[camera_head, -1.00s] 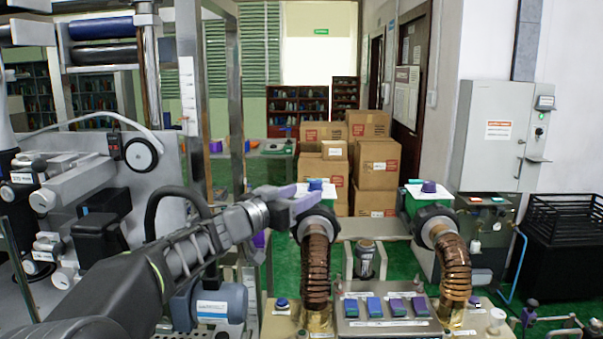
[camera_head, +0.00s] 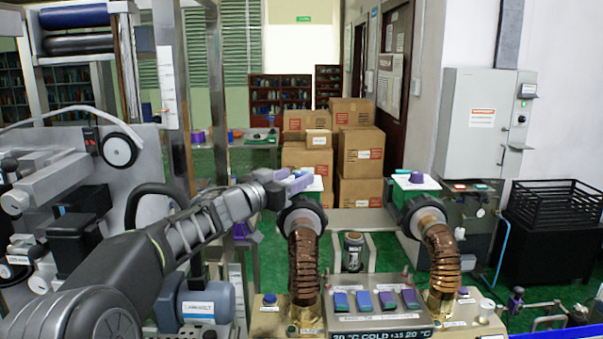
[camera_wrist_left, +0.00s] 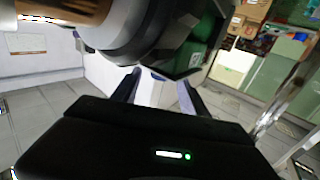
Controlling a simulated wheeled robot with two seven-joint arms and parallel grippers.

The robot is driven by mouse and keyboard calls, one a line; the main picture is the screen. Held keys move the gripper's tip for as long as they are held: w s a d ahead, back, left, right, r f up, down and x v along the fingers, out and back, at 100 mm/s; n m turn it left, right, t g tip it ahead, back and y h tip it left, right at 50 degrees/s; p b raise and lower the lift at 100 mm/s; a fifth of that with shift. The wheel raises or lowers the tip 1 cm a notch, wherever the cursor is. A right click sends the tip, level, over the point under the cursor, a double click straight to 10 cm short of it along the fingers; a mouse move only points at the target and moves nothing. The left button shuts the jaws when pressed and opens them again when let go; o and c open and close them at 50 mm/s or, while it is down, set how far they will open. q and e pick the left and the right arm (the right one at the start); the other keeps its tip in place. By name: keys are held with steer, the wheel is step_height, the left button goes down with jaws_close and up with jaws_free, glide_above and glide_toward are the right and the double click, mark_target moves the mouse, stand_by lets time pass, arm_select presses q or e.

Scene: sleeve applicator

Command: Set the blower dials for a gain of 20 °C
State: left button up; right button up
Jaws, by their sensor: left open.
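Two green blowers with white tops stand on the machine. The right blower (camera_head: 399,206) carries a purple dial (camera_head: 417,177) on top. The left blower (camera_head: 322,195) is partly covered by my left gripper (camera_head: 298,183), whose fingers are at its upper left; its dial is not clear behind them. In the left wrist view the left gripper (camera_wrist_left: 157,88) is open, with nothing between its fingers, and the green blower housing (camera_wrist_left: 188,62) is just beyond them. A display strip (camera_head: 382,334) at the bottom reads "20 °C COLD +35 20 °C", partly cut off. My right gripper is out of view.
Brown ribbed hoses (camera_head: 304,262) run down from both blowers. A sloped panel with blue and purple switches (camera_head: 387,300) lies between them. A grey cabinet (camera_head: 477,120) hangs on the right wall. Boxes (camera_head: 361,155) are stacked behind, clear of the blowers.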

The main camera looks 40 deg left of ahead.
mark_target(297, 176)
arm_select(q)
steer(key=shift+w, duration=1.8)
steer(key=shift+c, duration=0.2)
jaws_close()
